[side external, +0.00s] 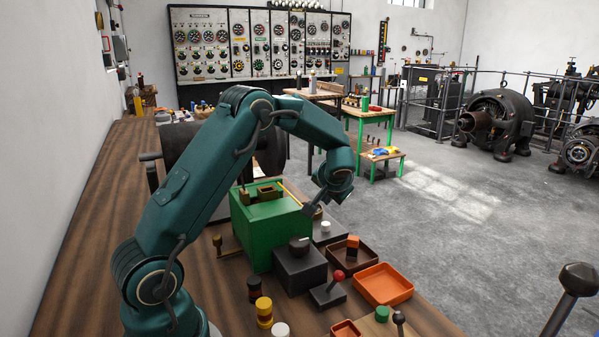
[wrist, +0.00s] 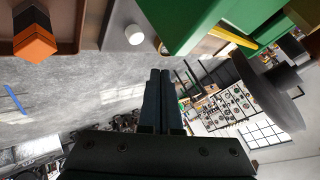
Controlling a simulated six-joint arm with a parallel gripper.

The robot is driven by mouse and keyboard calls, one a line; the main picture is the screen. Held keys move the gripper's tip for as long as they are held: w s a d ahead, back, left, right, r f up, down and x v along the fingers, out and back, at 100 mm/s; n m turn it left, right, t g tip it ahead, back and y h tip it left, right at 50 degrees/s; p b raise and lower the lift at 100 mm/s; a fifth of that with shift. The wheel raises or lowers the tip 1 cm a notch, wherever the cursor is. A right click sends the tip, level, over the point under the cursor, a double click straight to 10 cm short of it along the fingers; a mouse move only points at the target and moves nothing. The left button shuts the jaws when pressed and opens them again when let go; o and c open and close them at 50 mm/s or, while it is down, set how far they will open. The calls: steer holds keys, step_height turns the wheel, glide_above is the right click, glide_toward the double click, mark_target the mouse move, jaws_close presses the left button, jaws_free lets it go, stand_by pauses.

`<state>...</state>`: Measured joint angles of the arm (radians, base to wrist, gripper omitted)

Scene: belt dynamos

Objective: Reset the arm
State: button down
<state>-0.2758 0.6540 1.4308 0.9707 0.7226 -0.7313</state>
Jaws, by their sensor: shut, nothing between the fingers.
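My gripper (wrist: 160,78) shows in the wrist view with its two dark fingers together, shut and empty. In the side view my gripper (side external: 309,210) points down near the right side of the green box (side external: 262,225), above the bench; its fingertips are small and hard to make out there. The green box also shows in the wrist view (wrist: 200,22), to the upper right of the fingers. I cannot tell from the views whether the fingers touch the box.
A dark block with a knob (side external: 299,268), a red-knobbed lever (side external: 338,277), a brown tray (side external: 352,258) with an orange-and-black block (side external: 352,248), and an orange tray (side external: 384,285) stand on the wooden bench (side external: 110,215). A white cylinder (side external: 325,227) stands near the gripper.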

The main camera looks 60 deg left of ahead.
steer(key=s+d+r+t+h, duration=0.25)
steer(key=s+d+r, duration=0.25)
steer(key=d+r, duration=0.6)
steer(key=s+d+f+m+h, duration=0.2)
steer(key=s+d+h, duration=0.1)
steer(key=s+d, duration=0.3)
steer(key=s+d+f+m+h, duration=0.2)
steer(key=s+d, duration=0.5)
steer(key=s, duration=0.4)
steer(key=shift+d+f+g+h, duration=0.15)
steer(key=shift+d+g+h, duration=0.2)
steer(key=shift+h, duration=0.1)
steer(key=shift+s, duration=0.1)
